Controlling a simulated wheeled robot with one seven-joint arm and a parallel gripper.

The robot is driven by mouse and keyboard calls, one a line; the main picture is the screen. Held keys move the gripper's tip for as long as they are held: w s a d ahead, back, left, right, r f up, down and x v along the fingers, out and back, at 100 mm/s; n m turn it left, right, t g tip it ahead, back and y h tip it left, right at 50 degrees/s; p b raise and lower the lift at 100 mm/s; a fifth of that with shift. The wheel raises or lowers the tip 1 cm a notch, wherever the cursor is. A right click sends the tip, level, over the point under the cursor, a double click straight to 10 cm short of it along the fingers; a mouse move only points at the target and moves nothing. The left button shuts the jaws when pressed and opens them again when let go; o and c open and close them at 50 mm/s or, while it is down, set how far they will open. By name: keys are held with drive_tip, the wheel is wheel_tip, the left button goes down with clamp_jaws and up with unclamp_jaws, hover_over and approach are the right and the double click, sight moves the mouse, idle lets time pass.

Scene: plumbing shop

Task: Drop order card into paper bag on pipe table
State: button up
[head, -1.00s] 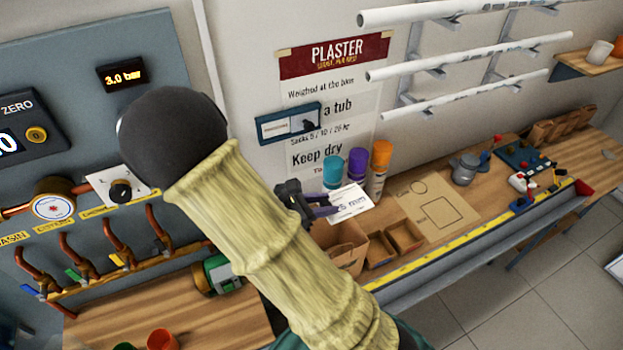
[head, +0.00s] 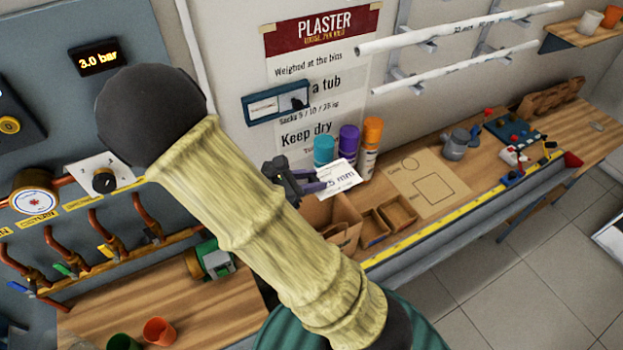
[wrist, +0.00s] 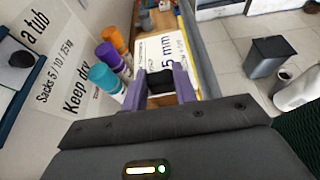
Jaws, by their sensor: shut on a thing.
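The order card (head: 340,177) is white with printed lettering, "5 mm" among it. My gripper (head: 316,186) is shut on one end of the card, and the card sticks out past the fingers. In the wrist view the card (wrist: 160,55) shows between and beyond the purple fingers (wrist: 160,92). The open brown paper bag (head: 338,222) stands on the wooden pipe table (head: 468,160). In the head view the card and gripper appear above the bag's back part; the exact height gap cannot be told. My arm hides the bag's left part.
Teal, purple and orange spray cans (head: 371,135) stand just behind the card. Small open boxes (head: 399,212) sit right of the bag. A yellow measuring strip (head: 440,220) runs along the table's front edge. White pipes (head: 460,30) hang on the wall above.

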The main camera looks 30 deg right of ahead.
wheel_tip(320, 180, down, 5)
drive_tip(key=b, duration=0.4)
drive_tip(key=o, duration=1)
drive_tip(key=shift+w, duration=0.1)
drive_tip(key=shift+w, duration=0.1)
drive_tip(key=b+v, duration=0.4)
drive_tip(key=v, duration=1.3)
drive_tip(key=shift+a, duration=0.25)
